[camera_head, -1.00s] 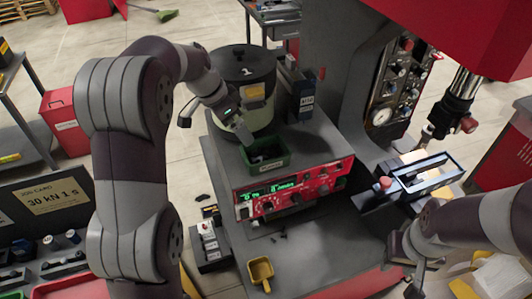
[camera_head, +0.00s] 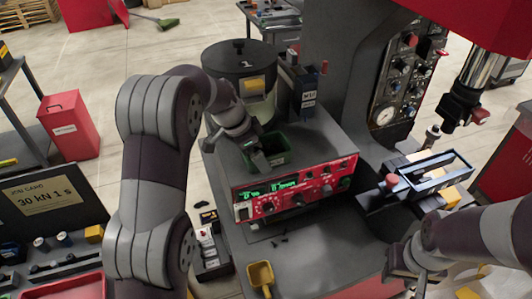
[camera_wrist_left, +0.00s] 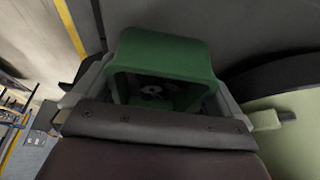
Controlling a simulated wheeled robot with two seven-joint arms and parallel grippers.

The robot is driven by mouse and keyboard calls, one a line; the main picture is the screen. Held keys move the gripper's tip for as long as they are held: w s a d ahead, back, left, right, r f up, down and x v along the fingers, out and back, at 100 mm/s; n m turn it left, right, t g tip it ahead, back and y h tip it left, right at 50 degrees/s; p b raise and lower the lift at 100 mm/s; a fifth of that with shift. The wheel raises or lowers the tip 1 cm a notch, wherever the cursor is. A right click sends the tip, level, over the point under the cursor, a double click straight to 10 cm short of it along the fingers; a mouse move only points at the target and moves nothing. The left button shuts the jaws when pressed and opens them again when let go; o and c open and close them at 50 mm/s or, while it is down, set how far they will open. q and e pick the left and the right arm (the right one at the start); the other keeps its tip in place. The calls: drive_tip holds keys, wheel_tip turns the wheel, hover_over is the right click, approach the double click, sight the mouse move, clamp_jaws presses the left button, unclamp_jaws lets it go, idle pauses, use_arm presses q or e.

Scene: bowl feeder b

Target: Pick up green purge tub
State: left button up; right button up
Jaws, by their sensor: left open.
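The green purge tub (camera_head: 283,147) sits on top of the red-fronted control unit, and my left gripper (camera_head: 256,152) is over its left side, hiding part of it. The left wrist view shows the tub (camera_wrist_left: 160,50) close up, with dark contents and a few pale round bits inside. The fingers of my left gripper (camera_wrist_left: 160,85) are open, one on each side of the tub; I cannot tell whether they touch it. My right gripper (camera_head: 408,268) is low at the right, away from the tub; its jaws are not clear.
A dark-lidded round bowl (camera_head: 240,62) stands behind the tub. A dark bin with a label (camera_head: 307,90) is at its right. The red control panel (camera_head: 295,190) is in front. A yellow scoop (camera_head: 261,275) lies on the lower surface. A press column rises at the right.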

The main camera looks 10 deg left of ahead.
use_arm(q)
drive_tip(key=c, duration=0.9)
drive_tip(key=shift+o, duration=0.2)
drive_tip(key=shift+r, duration=0.15)
